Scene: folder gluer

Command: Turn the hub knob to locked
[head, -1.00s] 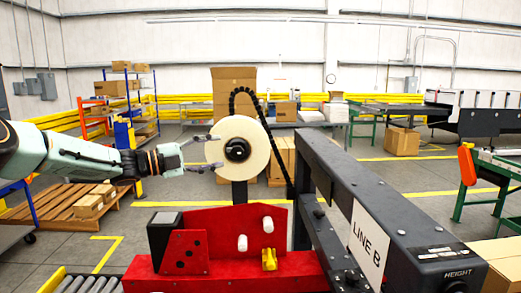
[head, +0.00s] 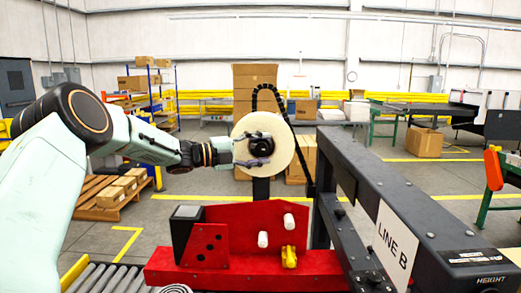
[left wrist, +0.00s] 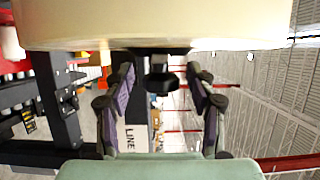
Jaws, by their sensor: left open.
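A cream tape roll (head: 282,160) stands upright on a dark post above the red unit. The black hub knob (head: 263,145) is at its centre, partly hidden by my left gripper (head: 252,151). My left gripper is open, with its fingers in front of the roll's hub. In the left wrist view the roll (left wrist: 150,22) fills the top. The dark knob (left wrist: 161,84) shows between the two open fingers of my left gripper (left wrist: 160,76), with gaps on both sides. The knob's locked or unlocked marking cannot be read. My right gripper is not in view.
A red base (head: 240,235) with white pegs and a yellow clip is below the roll. A dark frame labelled LINE B (head: 392,245) stands close on the right. A black cable chain (head: 296,135) arches behind the roll. Rollers (head: 110,279) are at lower left.

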